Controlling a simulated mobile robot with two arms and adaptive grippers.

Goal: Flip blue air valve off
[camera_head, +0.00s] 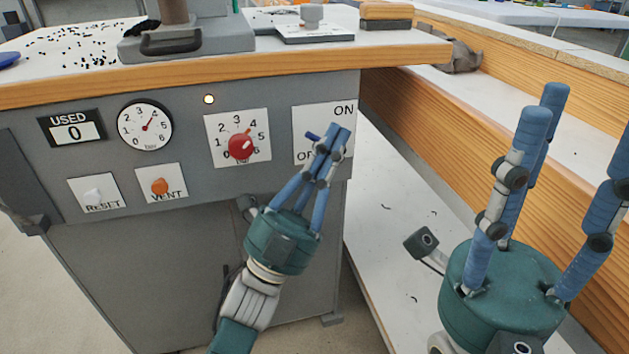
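The white ON/OFF plate (322,116) is on the right of the grey press front. A small blue piece (313,136), which looks like the end of the blue air valve's handle, shows just left of my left fingertips. The rest of the valve is hidden behind the fingers. My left gripper (336,132) is in front of this plate, with its blue fingers drawn together at the tips. I cannot tell whether they touch the valve. My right gripper (568,135) is at the right, fingers spread and pointing up, empty and away from the press.
Left of the plate are a red dial knob (241,146), a round gauge (145,125), a USED counter (71,128), an orange VENT button (160,186) and a white RESET switch (94,196). The wooden table edge (230,73) overhangs above. A wooden bench (500,130) stands behind my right gripper.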

